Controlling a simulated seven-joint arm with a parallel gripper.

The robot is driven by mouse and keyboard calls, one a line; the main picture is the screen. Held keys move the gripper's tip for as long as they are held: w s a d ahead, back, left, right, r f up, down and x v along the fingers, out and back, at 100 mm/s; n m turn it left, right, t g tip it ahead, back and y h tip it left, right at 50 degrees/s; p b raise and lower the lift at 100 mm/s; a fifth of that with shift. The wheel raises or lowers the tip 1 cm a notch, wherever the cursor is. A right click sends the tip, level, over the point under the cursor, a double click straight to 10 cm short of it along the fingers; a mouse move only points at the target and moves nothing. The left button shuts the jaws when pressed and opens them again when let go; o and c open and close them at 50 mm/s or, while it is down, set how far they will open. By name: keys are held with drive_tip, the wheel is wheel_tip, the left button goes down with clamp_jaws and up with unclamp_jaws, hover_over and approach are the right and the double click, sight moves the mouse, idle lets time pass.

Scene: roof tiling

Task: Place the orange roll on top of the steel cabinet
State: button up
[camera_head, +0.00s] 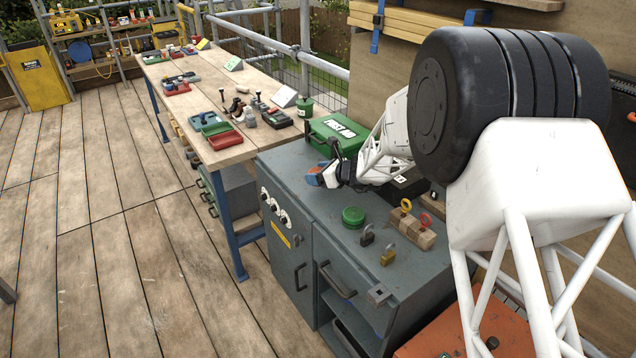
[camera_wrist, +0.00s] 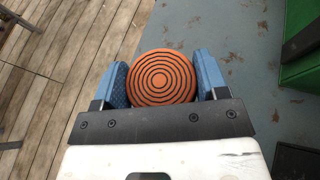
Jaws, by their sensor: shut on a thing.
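The orange roll (camera_wrist: 161,77) shows its round end with dark concentric rings in the wrist view. It sits between the two blue fingers of my gripper (camera_wrist: 161,82), which is shut on it. In the head view my gripper (camera_head: 325,175) is over the grey steel cabinet (camera_head: 315,212), near the top's left front edge and in front of the green box. Only a small orange patch of the roll shows there. The cabinet top (camera_wrist: 225,30) also shows in the wrist view. I cannot tell whether the roll touches it.
A green first aid box (camera_head: 338,135) stands behind my gripper. A green round tin (camera_head: 353,217), padlocks (camera_head: 388,255) and a wooden block with ring bolts (camera_head: 412,232) are on the cabinet's right part. A wooden workbench (camera_head: 200,90) with tools adjoins it. Cabinet top left of the tin is clear.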

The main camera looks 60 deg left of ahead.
drive_tip(key=shift+f, duration=1.7)
drive_tip(key=shift+f, duration=0.15)
drive_tip(key=o, duration=0.9)
drive_tip(key=shift+o, duration=0.2)
drive_tip(key=shift+r, duration=0.2)
drive_tip(key=shift+v, duration=3.75)
